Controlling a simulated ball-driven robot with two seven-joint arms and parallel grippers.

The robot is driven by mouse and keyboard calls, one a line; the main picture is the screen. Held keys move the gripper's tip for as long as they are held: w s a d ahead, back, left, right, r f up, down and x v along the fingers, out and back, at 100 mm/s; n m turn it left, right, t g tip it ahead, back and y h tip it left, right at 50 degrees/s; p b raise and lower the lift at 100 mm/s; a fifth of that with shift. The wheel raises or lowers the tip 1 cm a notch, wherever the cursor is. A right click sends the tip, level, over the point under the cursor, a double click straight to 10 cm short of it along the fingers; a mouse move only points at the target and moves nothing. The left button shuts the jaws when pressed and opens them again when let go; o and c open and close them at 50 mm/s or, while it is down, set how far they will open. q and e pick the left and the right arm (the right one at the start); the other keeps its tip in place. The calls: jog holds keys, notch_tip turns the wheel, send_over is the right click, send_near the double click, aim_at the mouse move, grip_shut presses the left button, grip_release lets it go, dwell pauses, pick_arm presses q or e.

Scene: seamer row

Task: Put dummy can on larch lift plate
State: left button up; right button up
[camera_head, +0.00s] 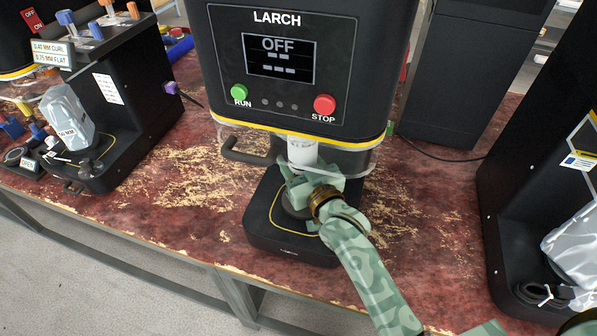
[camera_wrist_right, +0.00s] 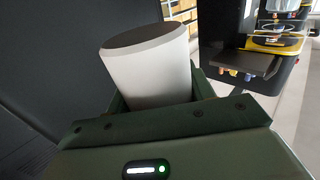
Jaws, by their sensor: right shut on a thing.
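The LARCH seamer (camera_head: 283,65) stands at the centre of the bench, its screen reading OFF. My right gripper (camera_head: 305,175) is in front of it, shut on the white dummy can (camera_head: 302,150). The can is upright or nearly so, under the machine's head and over the base. In the right wrist view the pale can (camera_wrist_right: 150,70) with its dark end stands between the gripper's fingers. The dark round lift plate (camera_head: 290,206) is partly hidden below the gripper. I cannot tell whether the can touches it. My left gripper is not in view.
A clear guard rim and a dark handle (camera_head: 245,153) are close to the can. A second seamer (camera_head: 120,95) stands at the left, and another black machine (camera_head: 545,190) at the right. The worn red bench top (camera_head: 185,190) is bare left of the base.

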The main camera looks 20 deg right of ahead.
aim_at(300, 171)
notch_tip(300, 171, down, 3)
jog(key=shift+s+d+f+b, duration=0.1)
jog(key=shift+b, duration=0.6)
jog(key=shift+f, duration=0.15)
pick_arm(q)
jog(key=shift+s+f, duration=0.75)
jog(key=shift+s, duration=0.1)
pick_arm(e)
jog(key=shift+f, duration=0.45)
jog(key=o, duration=1.1)
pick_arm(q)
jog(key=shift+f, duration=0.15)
pick_arm(e)
jog(key=shift+r, duration=0.1)
